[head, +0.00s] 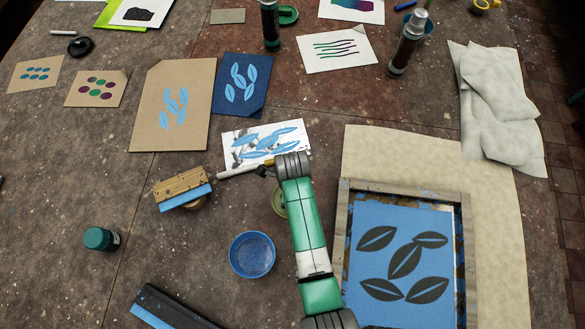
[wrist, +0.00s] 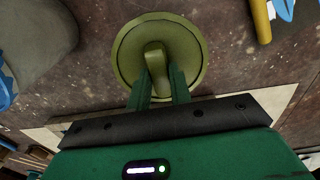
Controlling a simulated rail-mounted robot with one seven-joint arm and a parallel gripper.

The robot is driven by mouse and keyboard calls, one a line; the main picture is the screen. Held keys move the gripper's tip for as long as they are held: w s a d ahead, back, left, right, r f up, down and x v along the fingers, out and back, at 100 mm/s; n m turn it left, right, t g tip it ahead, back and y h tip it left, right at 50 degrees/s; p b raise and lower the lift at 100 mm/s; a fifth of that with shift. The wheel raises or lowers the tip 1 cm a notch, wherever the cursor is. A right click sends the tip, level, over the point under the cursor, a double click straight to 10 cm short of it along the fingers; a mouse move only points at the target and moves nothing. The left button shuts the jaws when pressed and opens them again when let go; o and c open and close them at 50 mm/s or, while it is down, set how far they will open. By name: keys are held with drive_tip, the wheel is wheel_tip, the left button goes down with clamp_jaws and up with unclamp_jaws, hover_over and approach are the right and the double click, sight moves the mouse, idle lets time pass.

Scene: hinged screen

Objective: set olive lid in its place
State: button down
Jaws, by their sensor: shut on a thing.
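The olive lid (wrist: 185,52) is a round disc with a raised rim and an upright tab handle. In the wrist view my gripper (wrist: 158,86) is shut on that handle, one finger on each side. In the head view a sliver of the lid (head: 278,205) shows left of my green arm, which hides the rest of it and the fingers. I cannot tell whether the lid touches the table. An open blue bowl (head: 252,255) stands below and left of the lid; which place belongs to the lid is not clear.
A wooden squeegee (head: 183,190) lies left of my arm, with a teal jar (head: 101,239) farther left. A leaf-printed card (head: 265,143) is just beyond my wrist. Bare table lies around the bowl.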

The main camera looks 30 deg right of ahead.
wheel_tip(320, 180, up, 10)
drive_tip(key=p, duration=0.9)
drive_tip(key=shift+p, duration=0.35)
drive_tip(key=shift+f, duration=0.1)
